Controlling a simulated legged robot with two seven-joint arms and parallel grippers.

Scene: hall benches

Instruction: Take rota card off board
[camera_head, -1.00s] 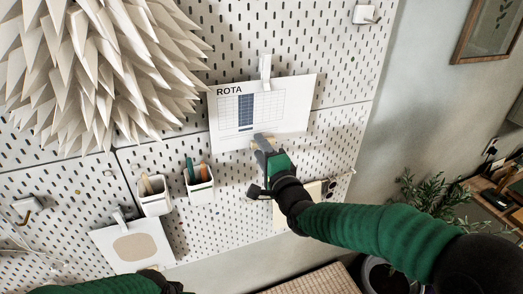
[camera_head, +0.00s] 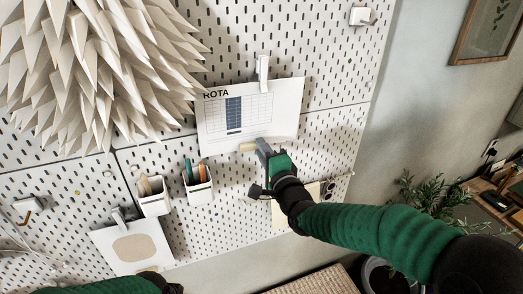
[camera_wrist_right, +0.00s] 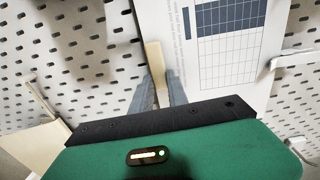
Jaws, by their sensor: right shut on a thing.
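The rota card (camera_head: 270,115), white with a blue-marked table and the word ROTA, is against the pegboard (camera_head: 330,80). A white clip (camera_head: 263,72) overlaps its top edge; I cannot tell if it still grips. A pale wooden strip (camera_head: 248,147) is at the card's bottom edge. My right gripper (camera_head: 262,148) is shut on this strip. In the right wrist view, the fingers (camera_wrist_right: 163,92) close around the strip (camera_wrist_right: 155,65), with the card (camera_wrist_right: 215,60) beside it. My left gripper (camera_head: 158,280) shows only partly at the bottom edge; its fingers are hidden.
A spiky paper lampshade (camera_head: 85,70) hangs at upper left. Two white cups (camera_head: 199,185) with pens and a clipped beige print (camera_head: 132,246) are lower left. A white hook (camera_head: 361,16) is top right. A plant (camera_head: 430,195) stands beyond the board.

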